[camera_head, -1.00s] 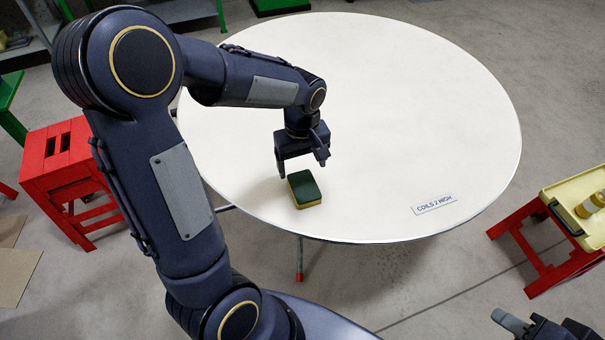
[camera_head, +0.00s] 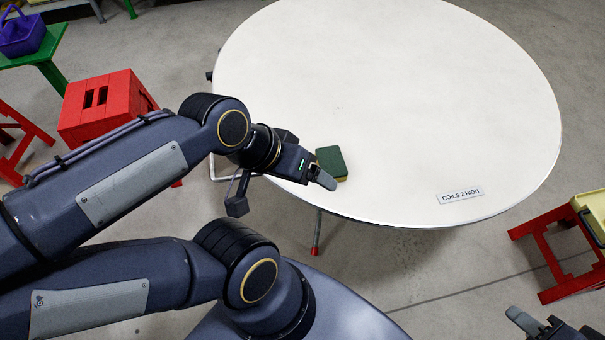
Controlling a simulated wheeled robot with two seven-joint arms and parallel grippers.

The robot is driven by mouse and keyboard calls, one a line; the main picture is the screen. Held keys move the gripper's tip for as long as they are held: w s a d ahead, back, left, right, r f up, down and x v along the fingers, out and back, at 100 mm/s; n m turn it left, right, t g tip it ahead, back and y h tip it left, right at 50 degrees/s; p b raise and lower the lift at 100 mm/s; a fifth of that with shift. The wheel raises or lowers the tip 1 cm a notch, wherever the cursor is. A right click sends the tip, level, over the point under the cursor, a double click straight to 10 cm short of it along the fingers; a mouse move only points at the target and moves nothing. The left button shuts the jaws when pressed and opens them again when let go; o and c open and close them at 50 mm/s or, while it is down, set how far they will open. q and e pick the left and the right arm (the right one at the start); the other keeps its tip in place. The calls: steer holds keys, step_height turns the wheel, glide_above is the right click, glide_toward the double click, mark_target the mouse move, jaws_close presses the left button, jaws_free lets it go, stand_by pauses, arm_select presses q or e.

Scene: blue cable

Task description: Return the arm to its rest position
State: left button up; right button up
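My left arm comes in from the left, bent low over the table's near left edge. Its gripper (camera_head: 281,194) points toward the lower right with its two fingers spread and nothing between them. One fingertip shows close to a green and yellow sponge (camera_head: 331,161), overlapping its lower left in the picture. Whether they touch cannot be told. The sponge lies on the round white table (camera_head: 400,100). My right gripper (camera_head: 552,326) shows only partly at the bottom right, cut off by the frame edge; it is away from the table.
A red stool (camera_head: 105,103) stands to the left. A green table (camera_head: 38,52) with a purple basket (camera_head: 22,36) is behind it. A red stand (camera_head: 545,245) with a yellow tray (camera_head: 592,207) is at right.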

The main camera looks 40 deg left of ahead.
arm_select(q)
steer(key=shift+s+d+f+m, duration=0.1)
steer(key=shift+s+d+m, duration=0.05)
steer(key=shift+s+m, duration=0.15)
step_height(320, 180, up, 4)
steer(key=p, duration=0.4)
steer(key=shift+o, duration=0.6)
steer(key=shift+w, duration=0.15)
